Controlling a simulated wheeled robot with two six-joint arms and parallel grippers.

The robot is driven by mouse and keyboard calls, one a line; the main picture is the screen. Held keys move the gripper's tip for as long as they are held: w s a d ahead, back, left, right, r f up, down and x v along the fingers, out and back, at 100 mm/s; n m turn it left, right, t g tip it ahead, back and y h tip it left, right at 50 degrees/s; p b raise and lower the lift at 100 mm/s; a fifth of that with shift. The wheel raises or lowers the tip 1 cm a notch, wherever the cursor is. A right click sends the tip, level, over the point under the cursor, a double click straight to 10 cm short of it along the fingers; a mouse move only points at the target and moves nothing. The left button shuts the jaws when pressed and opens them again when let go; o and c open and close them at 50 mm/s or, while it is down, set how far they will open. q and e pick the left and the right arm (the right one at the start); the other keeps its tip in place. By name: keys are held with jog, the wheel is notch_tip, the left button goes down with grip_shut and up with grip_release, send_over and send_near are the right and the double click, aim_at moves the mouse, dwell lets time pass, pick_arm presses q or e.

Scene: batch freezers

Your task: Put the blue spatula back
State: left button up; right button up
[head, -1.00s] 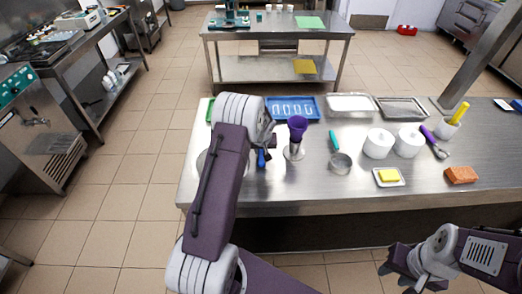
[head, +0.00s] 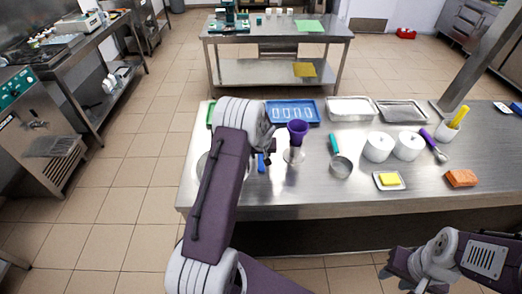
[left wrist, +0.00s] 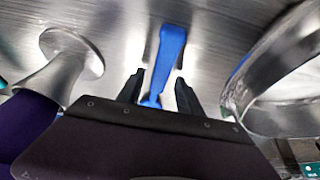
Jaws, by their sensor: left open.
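The blue spatula (head: 261,163) lies on the steel table (head: 330,195), partly hidden by my left arm in the head view. In the left wrist view the blue spatula (left wrist: 172,45) runs down between the fingers of my left gripper (left wrist: 161,88). Those fingers are open, one on each side of it, and I see no grip on it. In the head view my left gripper (head: 268,150) is mostly hidden by its wrist. My right gripper (head: 397,266) is in front of the table, away from the spatula; its jaw opening is unclear.
A round metal bowl (left wrist: 235,95) is close on the other side. The front middle is clear.

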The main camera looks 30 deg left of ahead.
pick_arm(q)
jog(key=b+v, duration=0.1)
jog(key=v, duration=1.1)
jog(key=s+d+f+m+g+h, duration=0.1)
jog(key=s+d+m, duration=0.2)
jog(key=s+d, duration=0.4)
jog(key=s+d+f+m+g+h, duration=0.1)
jog(key=s+d, duration=0.6)
jog(key=s, duration=0.8)
jog(key=shift+s+d+f+m+g+h, duration=0.3)
jog(key=shift+f+m+g+h, duration=0.15)
jog(key=shift+m, duration=0.65)
jog(key=shift+s+d, duration=0.1)
